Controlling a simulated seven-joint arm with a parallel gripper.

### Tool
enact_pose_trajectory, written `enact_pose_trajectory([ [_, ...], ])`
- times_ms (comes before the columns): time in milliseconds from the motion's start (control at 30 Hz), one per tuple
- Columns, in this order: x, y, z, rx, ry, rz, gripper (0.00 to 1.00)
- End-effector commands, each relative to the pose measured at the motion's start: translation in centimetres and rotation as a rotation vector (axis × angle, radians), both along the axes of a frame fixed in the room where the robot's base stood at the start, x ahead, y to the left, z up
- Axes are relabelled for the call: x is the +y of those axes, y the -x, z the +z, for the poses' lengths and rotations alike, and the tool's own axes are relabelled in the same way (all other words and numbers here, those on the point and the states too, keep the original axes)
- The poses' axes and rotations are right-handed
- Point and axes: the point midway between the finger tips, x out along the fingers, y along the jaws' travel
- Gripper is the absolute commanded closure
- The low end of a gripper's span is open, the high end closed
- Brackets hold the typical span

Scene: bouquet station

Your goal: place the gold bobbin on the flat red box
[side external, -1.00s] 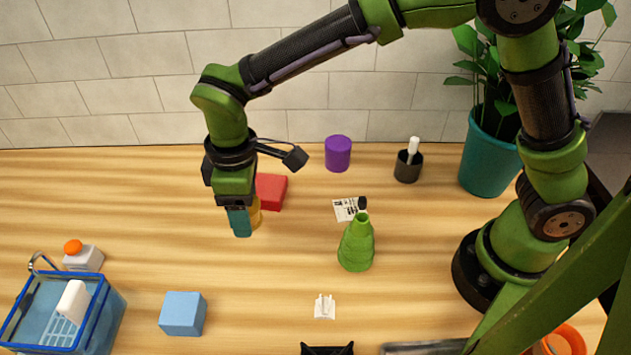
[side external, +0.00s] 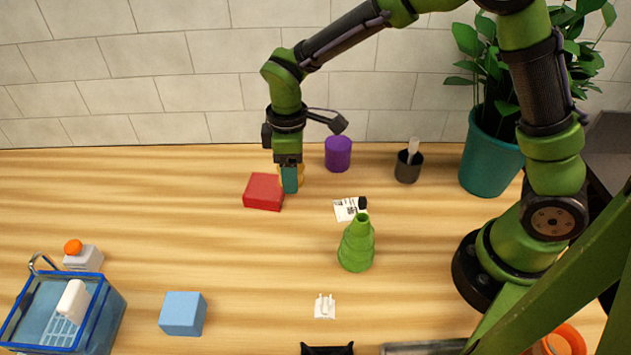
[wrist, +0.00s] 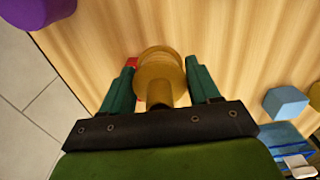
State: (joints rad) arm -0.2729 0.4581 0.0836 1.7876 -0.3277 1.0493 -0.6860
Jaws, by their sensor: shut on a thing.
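My gripper (side external: 289,184) is shut on the gold bobbin (wrist: 160,75), which sits between its teal fingers in the wrist view. In the side external view only a yellow edge of the bobbin (side external: 301,173) shows behind the fingers. The flat red box (side external: 264,191) lies on the table just left of my gripper. In the wrist view a small part of the red box (wrist: 132,63) shows at the left finger, mostly hidden by the bobbin and finger. I cannot tell exactly how high the bobbin is held.
A purple cylinder (side external: 338,154) stands close on the right of my gripper. A dark cup (side external: 408,168), a card (side external: 346,209) and a green stepped cone (side external: 356,246) are further right. A blue block (side external: 183,314) and a blue basket (side external: 111,318) are front left.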

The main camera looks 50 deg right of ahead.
Motion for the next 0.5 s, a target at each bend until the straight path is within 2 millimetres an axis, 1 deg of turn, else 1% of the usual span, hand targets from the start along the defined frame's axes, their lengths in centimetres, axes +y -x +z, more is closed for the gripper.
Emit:
enact_pose_trajectory([
  [33, 0.5, -1.3, -0.2, 0.0, 0.0, 0.0, 0.69],
  [100, 1.0, -2.8, -0.4, -0.001, 0.001, 0.001, 0.69],
  [200, 1.5, -4.4, -0.5, -0.001, 0.001, 0.0, 0.69],
  [300, 1.9, -5.3, -0.5, -0.001, 0.0, 0.001, 0.69],
  [500, 2.2, -6.3, -0.6, -0.001, 0.001, 0.001, 0.69],
])
